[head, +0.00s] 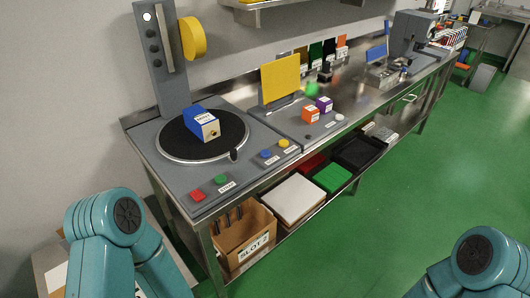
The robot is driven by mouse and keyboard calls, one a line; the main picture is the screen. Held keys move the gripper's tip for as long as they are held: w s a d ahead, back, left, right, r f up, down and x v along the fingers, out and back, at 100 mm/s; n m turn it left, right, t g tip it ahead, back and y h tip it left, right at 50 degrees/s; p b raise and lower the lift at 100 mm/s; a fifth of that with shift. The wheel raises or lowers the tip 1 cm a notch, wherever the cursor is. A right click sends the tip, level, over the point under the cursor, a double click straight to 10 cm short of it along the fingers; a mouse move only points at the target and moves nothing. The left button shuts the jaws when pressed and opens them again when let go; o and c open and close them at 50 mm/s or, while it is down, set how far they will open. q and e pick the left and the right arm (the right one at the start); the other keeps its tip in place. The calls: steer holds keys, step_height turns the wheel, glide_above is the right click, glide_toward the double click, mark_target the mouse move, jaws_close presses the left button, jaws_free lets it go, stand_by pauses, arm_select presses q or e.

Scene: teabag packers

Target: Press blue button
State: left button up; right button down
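The blue button (266,154) is a small round cap on the grey front panel of the machine on the steel bench. It sits just left of a yellow button (283,143), with a small white label by the pair. Nothing covers it or touches it. My two teal arms show only as links at the bottom left and bottom right of the head view. Neither gripper can be seen, and both visible arm parts are apart from the buttons.
A red button (197,195) and a green button (221,180) lie further left on the panel. A blue box (203,124) rests on the black turntable (175,142). An orange box (310,114) stands to the right. A cardboard box (240,240) is under the bench.

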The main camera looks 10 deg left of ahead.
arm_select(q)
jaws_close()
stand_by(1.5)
